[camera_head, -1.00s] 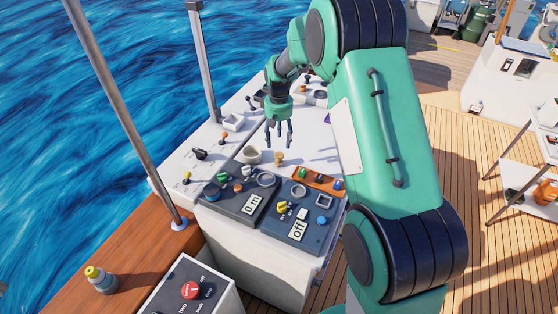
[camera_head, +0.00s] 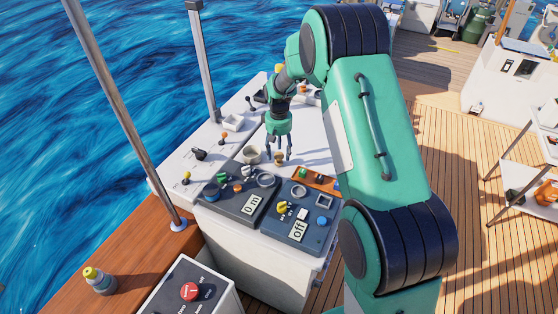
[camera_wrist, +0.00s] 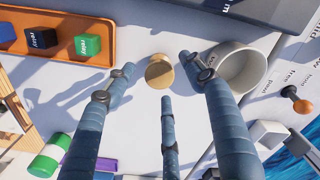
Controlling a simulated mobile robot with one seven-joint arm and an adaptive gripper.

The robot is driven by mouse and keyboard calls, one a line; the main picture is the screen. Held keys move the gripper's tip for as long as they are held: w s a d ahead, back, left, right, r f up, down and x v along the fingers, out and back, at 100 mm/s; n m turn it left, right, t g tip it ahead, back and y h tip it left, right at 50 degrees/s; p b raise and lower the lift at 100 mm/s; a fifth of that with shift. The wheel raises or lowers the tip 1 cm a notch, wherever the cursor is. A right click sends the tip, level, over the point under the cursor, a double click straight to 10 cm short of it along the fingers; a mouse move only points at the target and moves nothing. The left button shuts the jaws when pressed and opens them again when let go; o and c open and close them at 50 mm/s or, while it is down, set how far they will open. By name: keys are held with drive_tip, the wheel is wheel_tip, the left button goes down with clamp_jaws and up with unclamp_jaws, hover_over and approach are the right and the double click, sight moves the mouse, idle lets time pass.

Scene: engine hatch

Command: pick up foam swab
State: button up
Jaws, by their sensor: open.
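A small tan, round-topped piece, which looks like the foam swab (camera_head: 279,161), stands on the white console top. In the wrist view the foam swab (camera_wrist: 159,71) shows from above as a tan disc. My gripper (camera_head: 278,156) points down over it, fingers spread. In the wrist view my gripper (camera_wrist: 158,68) has its fingertips to the left, right and below the disc, with nothing held. I cannot tell whether any finger touches it. The swab's lower part is hidden beneath its top.
A white cup (camera_wrist: 240,72) stands close beside the right finger. An orange tray with coloured blocks (camera_wrist: 50,38) lies to the left. Dark control panels (camera_head: 300,222) stand in front. An orange-knobbed lever (camera_wrist: 299,104) is at the right. Bare white surface surrounds the swab.

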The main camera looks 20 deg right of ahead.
sight(279, 154)
drive_tip(key=shift+f+b, duration=0.5)
drive_tip(key=shift+f, duration=2)
drive_tip(key=shift+c, duration=0.5)
drive_tip(key=c, duration=1.2)
